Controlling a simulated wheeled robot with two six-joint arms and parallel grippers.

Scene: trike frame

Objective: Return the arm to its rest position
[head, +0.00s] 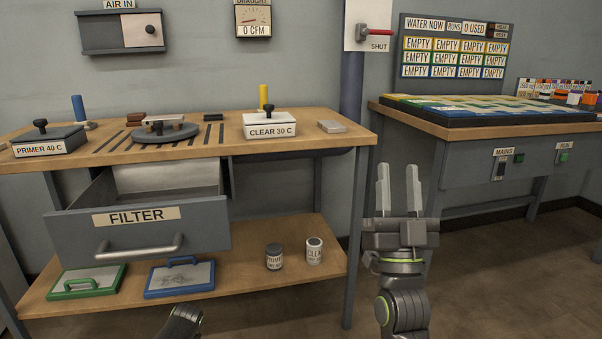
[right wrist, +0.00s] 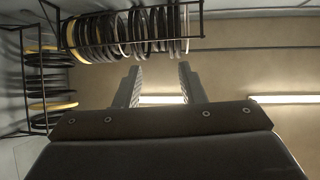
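My right gripper (head: 398,187) stands upright in front of the gap between the two benches, fingers pointing up. Its two fingers are apart with nothing between them. In the right wrist view the same gripper (right wrist: 160,88) shows its fingers spread and empty against the ceiling. Part of my left arm (head: 181,322) shows at the bottom edge of the head view; its gripper fingers cannot be made out there.
The filter drawer (head: 190,228) stands pulled open from the left bench (head: 300,147). Green-framed (head: 86,282) and blue-framed (head: 180,278) panels and two jars lie on the lower shelf. The right bench (head: 420,112) is beyond my right gripper. Floor at right is clear.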

